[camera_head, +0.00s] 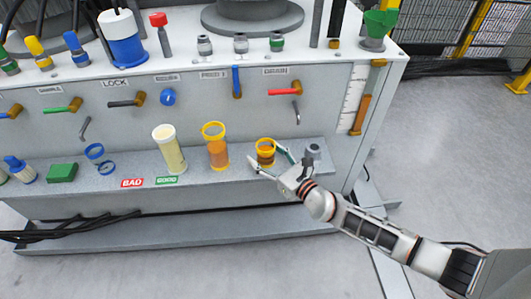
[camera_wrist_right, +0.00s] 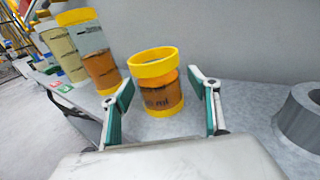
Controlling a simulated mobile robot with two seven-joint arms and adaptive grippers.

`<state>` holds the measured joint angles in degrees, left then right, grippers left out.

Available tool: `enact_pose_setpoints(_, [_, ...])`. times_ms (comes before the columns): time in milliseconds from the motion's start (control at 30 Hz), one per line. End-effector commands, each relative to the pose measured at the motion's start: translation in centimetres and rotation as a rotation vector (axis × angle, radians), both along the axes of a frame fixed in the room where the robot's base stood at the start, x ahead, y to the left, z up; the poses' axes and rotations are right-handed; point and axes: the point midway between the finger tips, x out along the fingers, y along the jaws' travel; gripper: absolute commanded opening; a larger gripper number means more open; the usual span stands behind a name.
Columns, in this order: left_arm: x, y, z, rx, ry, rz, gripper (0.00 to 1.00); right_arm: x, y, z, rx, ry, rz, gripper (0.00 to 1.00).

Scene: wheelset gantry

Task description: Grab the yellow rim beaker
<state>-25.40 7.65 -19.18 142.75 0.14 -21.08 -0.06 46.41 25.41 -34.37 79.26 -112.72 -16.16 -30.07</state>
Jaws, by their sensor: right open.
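A short beaker with a yellow rim and orange contents (camera_head: 265,153) stands upright on the grey shelf. In the right wrist view the same beaker (camera_wrist_right: 156,85) stands just beyond and between the fingertips. My right gripper (camera_head: 268,160) is open around the front of it, with one finger to each side and no clear contact. The right gripper's green-padded fingers also show in the right wrist view (camera_wrist_right: 160,88). A taller yellow-rimmed cylinder with orange contents (camera_head: 216,147) stands to the left of the beaker. My left gripper is not in view.
A pale yellow tall cylinder (camera_head: 168,150) stands further left, above the BAD (camera_head: 132,183) and GOOD (camera_head: 167,180) labels. A grey ring-shaped part (camera_head: 313,151) sits close on the right. Levers, including a red-handled one (camera_head: 285,91), stick out above the shelf.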

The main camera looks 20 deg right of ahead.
Motion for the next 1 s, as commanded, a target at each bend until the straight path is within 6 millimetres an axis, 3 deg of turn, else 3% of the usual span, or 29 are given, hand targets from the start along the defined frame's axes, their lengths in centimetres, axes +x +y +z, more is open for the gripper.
enact_pose_setpoints(33, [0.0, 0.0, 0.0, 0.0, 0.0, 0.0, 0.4, 0.0, 0.0, 0.0, 0.0, 0.0, 0.0, 0.53])
enact_pose_setpoints(167, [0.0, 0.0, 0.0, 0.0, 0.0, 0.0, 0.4, 0.0, 0.0, 0.0, 0.0, 0.0, 0.0, 0.19])
enact_pose_setpoints(200, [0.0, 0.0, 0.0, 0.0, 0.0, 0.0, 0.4, 0.0, 0.0, 0.0, 0.0, 0.0, 0.0, 0.16])
enact_pose_setpoints(533, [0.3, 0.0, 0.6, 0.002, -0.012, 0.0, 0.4, 0.1, 0.0, 0.8, 0.001, -0.004, 0.0, 0.16])
enact_pose_setpoints(667, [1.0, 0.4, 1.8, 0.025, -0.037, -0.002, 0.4, 0.3, 0.0, 3.4, 0.001, -0.016, 0.0, 0.16])
enact_pose_setpoints(767, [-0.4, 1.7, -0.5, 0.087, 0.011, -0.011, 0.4, 0.5, 0.0, 6.0, 0.002, -0.022, -0.001, 0.16])
enact_pose_setpoints(1000, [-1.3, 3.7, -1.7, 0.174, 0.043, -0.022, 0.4, 0.3, 0.0, 9.8, 0.001, -0.017, -0.001, 0.16])
